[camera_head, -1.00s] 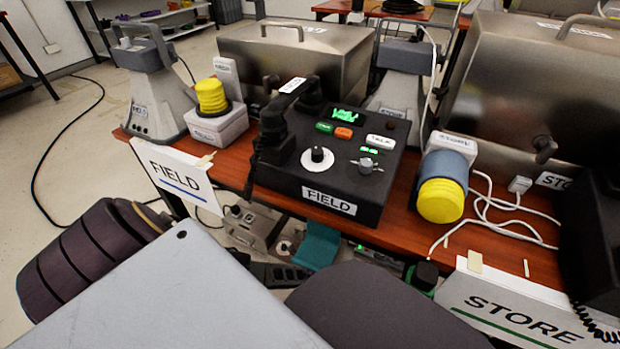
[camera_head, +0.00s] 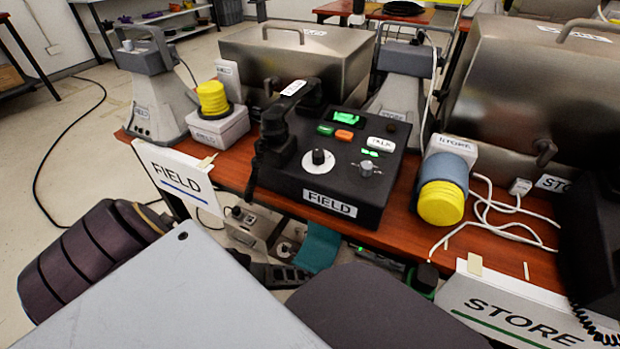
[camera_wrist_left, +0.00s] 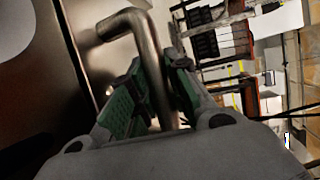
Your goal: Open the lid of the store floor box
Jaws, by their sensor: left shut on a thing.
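A large metal box (camera_head: 500,110) stands at the right of the desk, with a bar handle (camera_head: 583,27) on top and a partly cut-off STORE label (camera_head: 553,183) by its front. Its lid looks shut in the head view. In the left wrist view my left gripper (camera_wrist_left: 160,95) has its green-padded fingers closed around a bent metal bar handle (camera_wrist_left: 148,45). The handle stands off a dark metal surface (camera_wrist_left: 45,85); I cannot tell from this view which box it belongs to. The left fingers do not show in the head view. My right gripper is not in view.
A second metal box (camera_head: 297,55) stands behind the black FIELD phone console (camera_head: 330,165). Grey horn speakers, a yellow-topped cylinder (camera_head: 440,203) and white cables crowd the red-brown desk (camera_head: 398,228). A black phone (camera_head: 590,230) is at the right edge.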

